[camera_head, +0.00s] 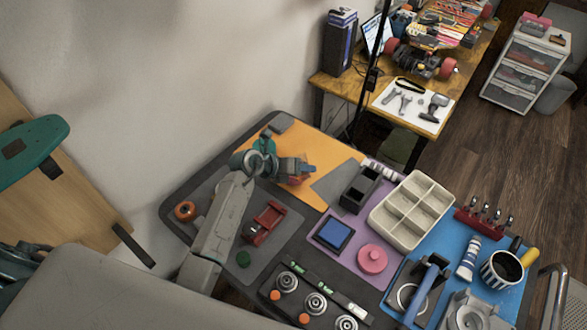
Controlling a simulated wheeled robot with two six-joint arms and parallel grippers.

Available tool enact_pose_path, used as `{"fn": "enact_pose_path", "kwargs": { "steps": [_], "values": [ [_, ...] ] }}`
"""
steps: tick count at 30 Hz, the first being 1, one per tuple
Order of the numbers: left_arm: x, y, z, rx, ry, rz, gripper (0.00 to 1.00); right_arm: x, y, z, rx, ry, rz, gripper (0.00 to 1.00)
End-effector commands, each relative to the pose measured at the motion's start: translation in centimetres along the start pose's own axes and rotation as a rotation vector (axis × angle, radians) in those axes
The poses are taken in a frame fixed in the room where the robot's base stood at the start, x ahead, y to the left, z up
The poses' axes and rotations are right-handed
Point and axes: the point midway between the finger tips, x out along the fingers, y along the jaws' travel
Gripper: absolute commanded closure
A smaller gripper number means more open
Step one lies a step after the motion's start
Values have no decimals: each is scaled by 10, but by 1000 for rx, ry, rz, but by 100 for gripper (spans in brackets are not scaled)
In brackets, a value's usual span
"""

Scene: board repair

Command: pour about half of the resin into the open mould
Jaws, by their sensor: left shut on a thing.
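My left gripper (299,171) is over the orange mat, at the end of my grey arm. It is shut on a small reddish-brown thing (303,177), mostly hidden by the fingers, so I cannot tell its shape or any resin in it. A dark open-topped box (360,188) with hollows stands to the right of the gripper, apart from it. A dark square frame with a blue face (333,234) lies on the purple mat. I cannot tell which of these is the open mould. My right gripper is not in view.
A cream compartment tray (412,210), a pink round piece (372,258) and a striped mug (501,270) stand at the right. A red tool (264,222) and an orange wheel (185,210) lie near my arm. The orange mat (318,143) has bare room.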

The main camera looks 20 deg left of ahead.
Motion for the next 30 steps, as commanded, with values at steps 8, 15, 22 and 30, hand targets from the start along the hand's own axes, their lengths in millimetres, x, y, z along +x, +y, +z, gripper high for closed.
{"fn": "enact_pose_path", "kwargs": {
  "steps": [8,15,22,30],
  "values": [
    [0,1,1,-56,33,-24,77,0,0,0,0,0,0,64],
    [1,2,0,-87,53,-36,77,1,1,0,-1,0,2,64],
    [2,2,-1,-109,65,-46,77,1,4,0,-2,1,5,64],
    [3,3,-2,-129,78,-54,77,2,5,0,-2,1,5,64]
  ]
}}
